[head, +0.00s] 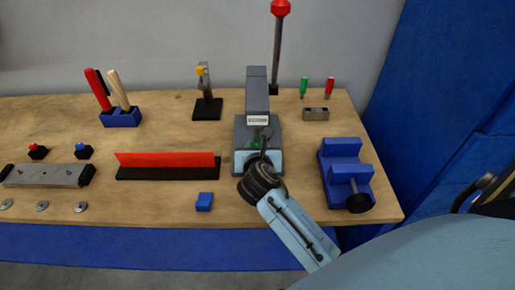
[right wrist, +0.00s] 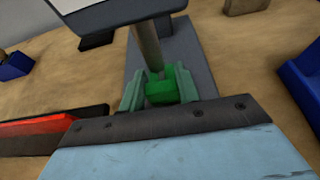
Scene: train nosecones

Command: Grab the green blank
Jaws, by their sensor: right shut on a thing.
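The green blank (right wrist: 160,92) sits between the two fingers of my right gripper (right wrist: 158,90), on or just above the grey base (right wrist: 188,60) of the press. In the head view the green blank (head: 255,143) shows as a small patch at the front of the press. There my right gripper (head: 261,152) reaches in from the front, and its wrist hides part of the base. The gripper is shut on the blank. A grey round rod of the press comes down right behind the blank. My left gripper is not in view.
The press head (head: 257,92) stands over the blank, with a red-knobbed lever (head: 278,45) behind. A blue vise (head: 345,175) is to the right. A red-and-black strip (head: 167,167) and a small blue block (head: 204,202) lie to the left.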

